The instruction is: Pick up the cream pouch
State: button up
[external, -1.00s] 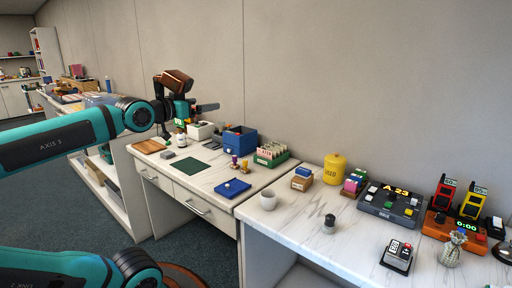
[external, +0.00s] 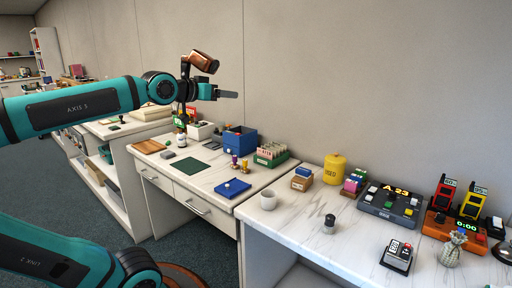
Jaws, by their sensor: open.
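A small pale pouch (external: 453,250) with a gathered, tied neck stands upright near the right end of the near marble counter in the external view. It looks cream-grey with a faint pattern. My gripper (external: 230,94) is high above the far desk, well to the left of the pouch and pointing right. It is open and empty, though the gap between its fingers is hard to see from this side. Nothing hides the pouch.
Close around the pouch are an orange timer box (external: 438,226), a card reader (external: 397,256) and a grey button console (external: 391,206). The counter's front middle is clear.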

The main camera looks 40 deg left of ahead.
jog(key=w+d+r+m+g+h, duration=0.15)
jog(key=w+d+g, duration=0.55)
jog(key=w+d, duration=1.25)
jog(key=g+y, duration=0.3)
jog(key=g, duration=0.6)
send_over(458, 235)
notch_tip(458, 235, down, 19)
jog(key=shift+m, duration=0.35)
notch_tip(458, 235, down, 12)
jog(key=shift+w+r, duration=0.15)
jog(key=shift+d+f, duration=0.15)
jog(key=shift+f, duration=2.45)
jog(key=c, duration=1.1)
jog(key=shift+o, duration=0.2)
